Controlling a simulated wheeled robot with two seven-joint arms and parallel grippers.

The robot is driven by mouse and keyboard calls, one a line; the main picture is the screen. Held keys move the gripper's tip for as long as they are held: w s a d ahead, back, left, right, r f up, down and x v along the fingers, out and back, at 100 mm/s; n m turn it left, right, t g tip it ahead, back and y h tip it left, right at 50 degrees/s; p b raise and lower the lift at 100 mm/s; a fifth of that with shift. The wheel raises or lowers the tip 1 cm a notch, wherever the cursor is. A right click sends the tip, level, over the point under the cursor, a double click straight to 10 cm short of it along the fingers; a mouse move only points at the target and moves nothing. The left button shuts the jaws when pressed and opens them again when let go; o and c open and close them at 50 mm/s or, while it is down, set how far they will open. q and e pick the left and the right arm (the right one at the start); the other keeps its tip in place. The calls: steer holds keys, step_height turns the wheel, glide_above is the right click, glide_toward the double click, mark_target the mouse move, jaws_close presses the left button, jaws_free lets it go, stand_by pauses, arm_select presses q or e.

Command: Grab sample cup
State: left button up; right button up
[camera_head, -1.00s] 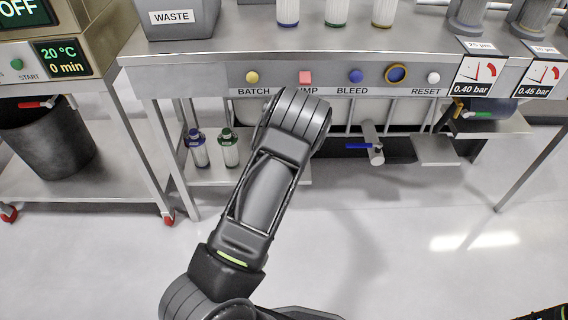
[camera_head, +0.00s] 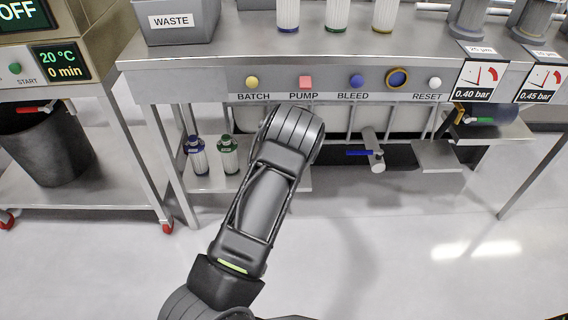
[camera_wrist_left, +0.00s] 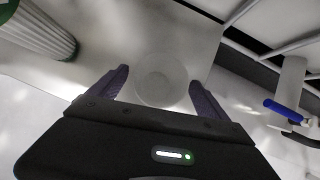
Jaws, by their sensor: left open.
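A pale, translucent round cup (camera_wrist_left: 160,79), apparently the sample cup, shows faintly in the left wrist view, seen from above over a light grey shelf surface (camera_wrist_left: 180,22). My left gripper (camera_wrist_left: 159,76) is open, with its two dark fingers on either side of the cup in the picture. I cannot tell whether the fingers are level with the cup or still above it. In the head view my own arm hides the left gripper and the cup. My right gripper is not in view.
A white ribbed bottle (camera_wrist_left: 40,30) stands left of the gripper in the wrist view. A blue-handled valve (camera_head: 374,150) hangs under the bench on the right. Two capped bottles (camera_head: 197,158) stand on the lower shelf. A button panel (camera_head: 330,82) runs along the bench front.

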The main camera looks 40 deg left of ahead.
arm_select(q)
steer(key=b+x, duration=0.1)
steer(key=x, duration=0.2)
steer(key=shift+f, duration=0.2)
steer(key=shift+w+a+f+b, duration=0.2)
steer(key=shift+a+f+b, duration=0.1)
steer(key=shift+f+b, duration=0.1)
steer(key=shift+r, duration=0.15)
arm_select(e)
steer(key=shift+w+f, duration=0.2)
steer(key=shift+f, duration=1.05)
arm_select(q)
steer(key=c, duration=1.4)
